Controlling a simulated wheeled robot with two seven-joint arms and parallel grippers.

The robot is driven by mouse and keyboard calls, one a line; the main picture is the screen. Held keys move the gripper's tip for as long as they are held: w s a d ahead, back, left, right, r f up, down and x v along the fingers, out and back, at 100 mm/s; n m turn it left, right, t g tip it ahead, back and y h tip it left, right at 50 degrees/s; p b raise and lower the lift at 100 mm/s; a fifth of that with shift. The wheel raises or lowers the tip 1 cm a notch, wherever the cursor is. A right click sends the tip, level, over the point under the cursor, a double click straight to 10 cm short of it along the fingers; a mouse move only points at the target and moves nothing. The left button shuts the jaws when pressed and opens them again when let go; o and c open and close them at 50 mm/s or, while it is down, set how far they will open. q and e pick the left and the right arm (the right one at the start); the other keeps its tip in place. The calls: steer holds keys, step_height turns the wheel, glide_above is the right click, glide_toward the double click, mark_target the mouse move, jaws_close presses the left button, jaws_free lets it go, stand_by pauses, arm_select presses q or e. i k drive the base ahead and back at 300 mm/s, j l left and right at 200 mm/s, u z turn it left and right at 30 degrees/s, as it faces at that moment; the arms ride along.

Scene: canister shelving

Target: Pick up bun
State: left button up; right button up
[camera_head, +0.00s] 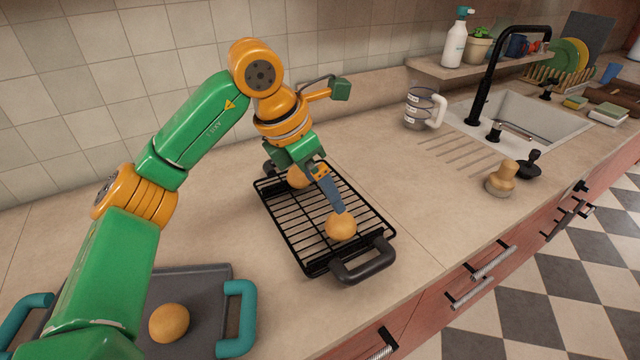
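A round golden bun (341,226) sits near the front end of a black wire rack (310,266). A second bun (298,179) is near the rack's far end, partly hidden by my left gripper. A third bun (169,323) lies on a grey tray (205,277) with teal handles at the lower left. My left gripper (333,207) reaches down over the rack. One blue-grey finger shows, its tip at the upper edge of the front bun; contact is unclear. The other finger is hidden. My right gripper is not in view.
The rack has a dark front handle (363,264) near the counter edge. A measuring cup (423,108), a wooden-handled brush (501,178) and a sink (530,118) with a black tap are to the right. Counter (420,190) right of the rack is clear.

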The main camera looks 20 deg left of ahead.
mark_target(170, 321)
steer(key=k, duration=1.5)
